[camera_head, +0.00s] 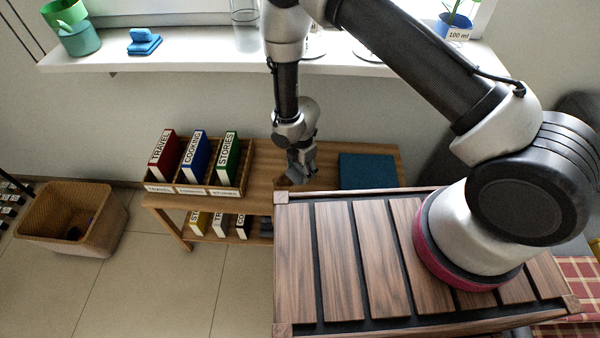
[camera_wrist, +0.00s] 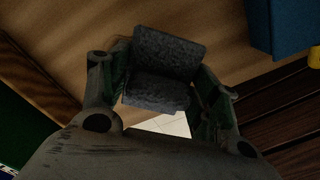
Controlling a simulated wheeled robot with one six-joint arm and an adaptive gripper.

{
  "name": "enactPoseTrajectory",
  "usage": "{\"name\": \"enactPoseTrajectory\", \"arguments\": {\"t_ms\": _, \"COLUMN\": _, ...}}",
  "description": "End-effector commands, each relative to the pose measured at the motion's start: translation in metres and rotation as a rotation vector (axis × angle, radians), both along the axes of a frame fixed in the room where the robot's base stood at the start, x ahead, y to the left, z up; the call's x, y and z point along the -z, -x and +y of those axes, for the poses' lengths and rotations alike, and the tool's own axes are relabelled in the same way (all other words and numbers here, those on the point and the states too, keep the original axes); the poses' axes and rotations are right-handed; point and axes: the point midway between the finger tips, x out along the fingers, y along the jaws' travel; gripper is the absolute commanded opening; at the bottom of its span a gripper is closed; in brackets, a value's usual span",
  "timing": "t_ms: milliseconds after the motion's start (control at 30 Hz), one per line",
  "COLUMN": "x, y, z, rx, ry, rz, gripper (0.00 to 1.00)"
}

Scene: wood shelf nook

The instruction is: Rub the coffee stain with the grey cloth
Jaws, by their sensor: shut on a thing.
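My gripper (camera_head: 299,178) points down over the middle of the low wooden table (camera_head: 262,160). It is shut on the grey cloth (camera_wrist: 165,55), which shows dark and folded between the fingers in the wrist view. The cloth is small and hard to make out in the head view. Whether the cloth touches the table top cannot be told. A darker brown patch (camera_head: 283,183) shows on the table just left of the fingers and may be the coffee stain. In the wrist view I see no clear stain; the gripper and cloth hide part of the wood.
A wooden organizer (camera_head: 243,184) with red, blue and green binders stands left of my gripper. A dark blue flat item (camera_head: 367,171) lies to its right. My slatted deck is in front. A window sill (camera_head: 210,55) runs behind; a wicker basket (camera_head: 112,225) stands on the floor.

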Motion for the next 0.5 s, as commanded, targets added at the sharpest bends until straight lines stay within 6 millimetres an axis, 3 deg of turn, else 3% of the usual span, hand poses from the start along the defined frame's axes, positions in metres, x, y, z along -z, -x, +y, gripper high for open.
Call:
{"name": "enactPoseTrajectory", "arguments": {"t_ms": 200, "x": -0.017, "y": 0.003, "z": -0.004, "rx": 0.004, "ry": -0.001, "rz": -0.001, "gripper": 0.32}}
{"name": "enactPoseTrajectory", "arguments": {"t_ms": 500, "x": -0.018, "y": 0.004, "z": -0.005, "rx": 0.004, "ry": 0.000, "rz": 0.000, "gripper": 0.32}}
